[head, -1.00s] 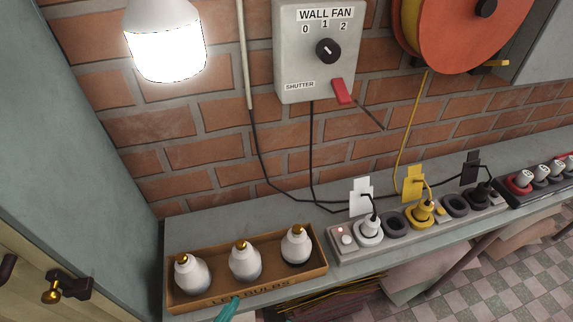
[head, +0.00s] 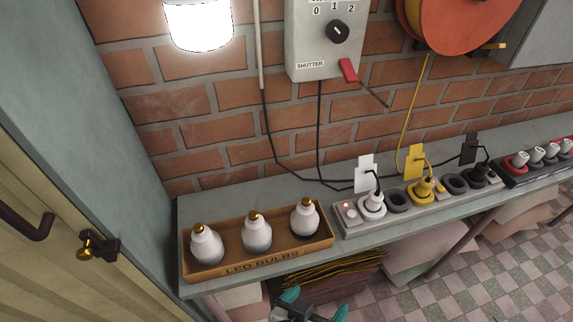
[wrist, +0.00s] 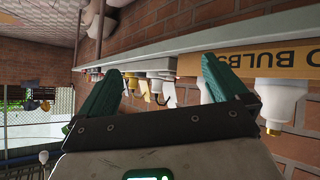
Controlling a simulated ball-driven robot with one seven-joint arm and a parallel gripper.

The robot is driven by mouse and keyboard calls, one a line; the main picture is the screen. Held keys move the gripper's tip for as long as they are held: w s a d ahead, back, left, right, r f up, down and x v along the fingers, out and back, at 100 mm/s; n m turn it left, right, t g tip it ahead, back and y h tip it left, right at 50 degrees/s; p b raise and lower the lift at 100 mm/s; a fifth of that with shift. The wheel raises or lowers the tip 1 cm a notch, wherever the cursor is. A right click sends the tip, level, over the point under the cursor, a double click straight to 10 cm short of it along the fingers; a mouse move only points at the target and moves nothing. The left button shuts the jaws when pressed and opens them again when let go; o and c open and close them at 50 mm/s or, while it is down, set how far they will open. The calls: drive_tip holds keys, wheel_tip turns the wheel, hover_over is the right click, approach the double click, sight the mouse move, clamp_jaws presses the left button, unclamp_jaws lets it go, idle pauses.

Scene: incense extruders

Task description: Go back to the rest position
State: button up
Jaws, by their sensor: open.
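My gripper (head: 314,304) shows at the bottom edge of the head view, its teal fingertips spread apart and nothing between them. It is in front of the shelf, below the bulb box. In the wrist view, my gripper (wrist: 160,88) also shows open, with two teal fingers and an empty gap. The shelf edge and the box lie beyond the fingers there.
A cardboard box (head: 262,267) marked LED BULBS holds three bulbs on the grey shelf (head: 207,213). A power strip (head: 405,217) with plugs stands right of it. A lit bulb (head: 199,24) hangs above. A door (head: 40,270) with a brass knob is at left. Open floor (head: 500,265) shows at lower right.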

drive_tip(key=s+d+f+n+g+y, duration=0.1)
drive_tip(key=s+d+f+g+y, duration=0.2)
drive_tip(key=d, duration=0.7)
drive_tip(key=s+d+f+n+g, duration=0.1)
drive_tip(key=s+d+f+g, duration=0.25)
drive_tip(key=d, duration=0.55)
drive_tip(key=s+d+n+y, duration=0.1)
drive_tip(key=s+d+y, duration=0.1)
drive_tip(key=s, duration=0.5)
drive_tip(key=shift+s+d+r+g+y, duration=0.15)
drive_tip(key=shift+d+r+g+y, duration=0.25)
drive_tip(key=shift+y, duration=0.2)
